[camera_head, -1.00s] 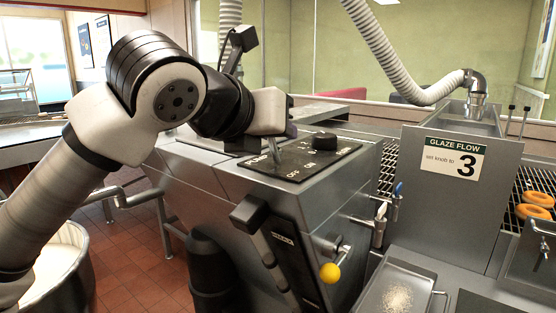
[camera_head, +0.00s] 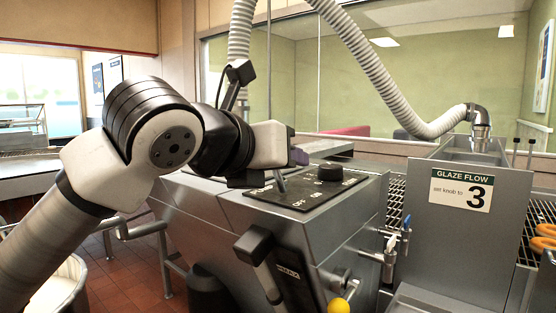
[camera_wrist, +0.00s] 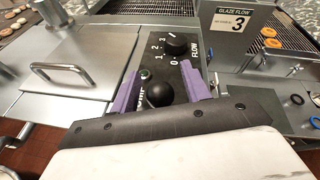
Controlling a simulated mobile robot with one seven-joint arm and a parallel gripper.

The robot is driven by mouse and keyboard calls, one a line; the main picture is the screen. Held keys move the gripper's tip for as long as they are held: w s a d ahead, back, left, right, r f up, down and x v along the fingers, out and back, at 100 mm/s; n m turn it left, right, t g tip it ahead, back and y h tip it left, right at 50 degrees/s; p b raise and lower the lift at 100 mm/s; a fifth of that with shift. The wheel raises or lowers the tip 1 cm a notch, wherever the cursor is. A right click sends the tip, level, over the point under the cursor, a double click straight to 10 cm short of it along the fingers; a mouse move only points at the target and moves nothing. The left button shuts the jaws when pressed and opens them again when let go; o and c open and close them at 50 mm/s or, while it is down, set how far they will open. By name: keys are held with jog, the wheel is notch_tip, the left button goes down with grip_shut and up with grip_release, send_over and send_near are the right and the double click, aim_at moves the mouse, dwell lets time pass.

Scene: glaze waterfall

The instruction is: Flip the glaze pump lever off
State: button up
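The pump lever (camera_head: 280,181) stands up from the black control panel, beside the OFF label. In the wrist view its round black end (camera_wrist: 159,95) shows between my two purple fingers. My gripper (camera_wrist: 165,80) is open, with a gap between each finger and the lever's end. In the head view only a bit of purple finger shows at my gripper (camera_head: 299,157), just above the panel by the lever. My wrist hides part of the lever's top there. Whether a finger touches the lever I cannot tell.
A black flow knob (camera_head: 331,172) is on the same panel, and a small green lamp (camera_wrist: 144,74) is near the lever. A GLAZE FLOW sign (camera_head: 462,189) reads 3. A yellow ball handle (camera_head: 338,306) and valve taps (camera_head: 392,245) are below and right.

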jog(key=v, duration=1.3)
jog(key=shift+s+a, duration=0.25)
jog(key=shift+s, duration=0.1)
jog(key=shift+r, duration=0.15)
